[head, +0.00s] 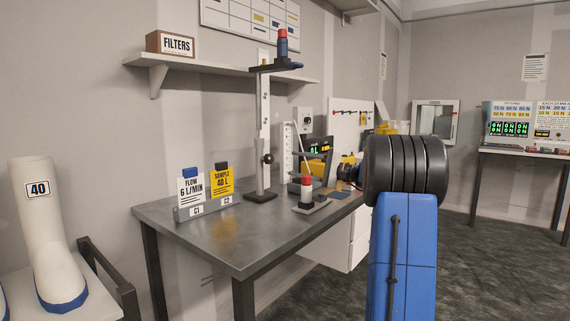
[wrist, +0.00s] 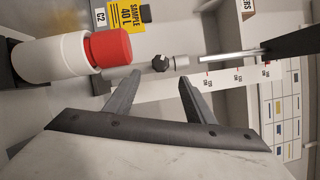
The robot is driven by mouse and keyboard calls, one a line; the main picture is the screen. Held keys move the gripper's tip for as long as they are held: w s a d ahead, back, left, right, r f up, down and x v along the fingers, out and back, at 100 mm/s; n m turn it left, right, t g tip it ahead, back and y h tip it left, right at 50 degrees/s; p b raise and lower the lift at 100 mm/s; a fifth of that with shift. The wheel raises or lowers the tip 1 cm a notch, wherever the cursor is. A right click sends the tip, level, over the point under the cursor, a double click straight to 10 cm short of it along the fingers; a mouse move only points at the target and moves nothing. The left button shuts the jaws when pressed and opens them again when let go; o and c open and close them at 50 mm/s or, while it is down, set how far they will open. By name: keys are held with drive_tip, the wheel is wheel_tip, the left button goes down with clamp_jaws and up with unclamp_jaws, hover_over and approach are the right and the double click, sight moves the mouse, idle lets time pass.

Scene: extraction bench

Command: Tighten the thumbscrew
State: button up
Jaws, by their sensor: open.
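The thumbscrew (head: 268,158) is a small dark knob on the side of the pale upright column (head: 264,115) of the bench stand. In the wrist view, a dark lobed knob (wrist: 161,63) that looks like the thumbscrew shows just past my fingertips, between them in the picture. My gripper (wrist: 160,76) is open, with nothing between its fingers. The distance from fingertips to knob is hard to judge, but they appear apart.
A red-capped white cylinder (wrist: 70,55) stands close beside my fingers in the wrist view. On the bench (head: 225,240) are a card holder (head: 205,207) and a small red-topped piece (head: 306,185). A shelf (head: 215,72) hangs above. The bench's front left is clear.

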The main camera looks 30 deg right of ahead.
drive_tip(key=v, duration=0.7)
drive_tip(key=shift+s, duration=0.2)
drive_tip(key=shift+d, duration=0.1)
